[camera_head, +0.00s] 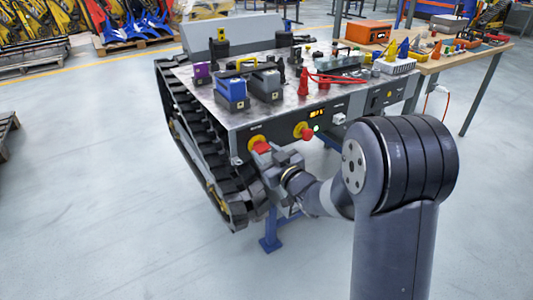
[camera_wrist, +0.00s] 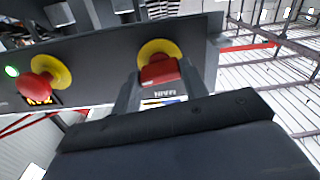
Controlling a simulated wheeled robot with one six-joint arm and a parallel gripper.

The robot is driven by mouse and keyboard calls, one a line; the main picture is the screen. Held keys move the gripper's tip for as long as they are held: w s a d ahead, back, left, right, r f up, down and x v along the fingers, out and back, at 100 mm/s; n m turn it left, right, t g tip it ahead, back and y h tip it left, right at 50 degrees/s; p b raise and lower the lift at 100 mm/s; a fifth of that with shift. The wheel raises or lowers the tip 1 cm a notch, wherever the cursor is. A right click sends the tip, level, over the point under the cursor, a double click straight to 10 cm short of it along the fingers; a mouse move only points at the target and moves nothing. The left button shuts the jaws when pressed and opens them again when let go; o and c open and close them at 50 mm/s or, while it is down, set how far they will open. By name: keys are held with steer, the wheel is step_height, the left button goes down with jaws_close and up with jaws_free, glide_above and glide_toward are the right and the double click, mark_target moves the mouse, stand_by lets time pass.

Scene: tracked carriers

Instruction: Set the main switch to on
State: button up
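The tracked carrier's front panel has two red knobs on yellow discs. The left red knob (camera_head: 261,147) is at my gripper (camera_head: 268,155); it also shows in the wrist view (camera_wrist: 158,68), with my gripper's fingers (camera_wrist: 160,82) on both sides. The fingers seem to touch its sides, so my gripper looks shut on it. The right red knob (camera_head: 306,133) stands free and also shows in the wrist view (camera_wrist: 36,86). A green lamp (camera_head: 316,128) and an orange display (camera_head: 317,113) near it are lit. Which knob is the main switch is not readable.
The black track (camera_head: 200,150) runs along the carrier's left side. Battery-like blocks (camera_head: 230,92) and other parts lie on its top plate. A wooden workbench (camera_head: 450,58) stands at the back right. The floor (camera_head: 90,170) at left is clear.

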steer(key=c, duration=0.4)
steer(key=shift+m, duration=0.9)
steer(key=o, duration=1)
steer(key=p+v, duration=0.1)
steer(key=v, duration=1)
steer(key=shift+w, duration=0.1)
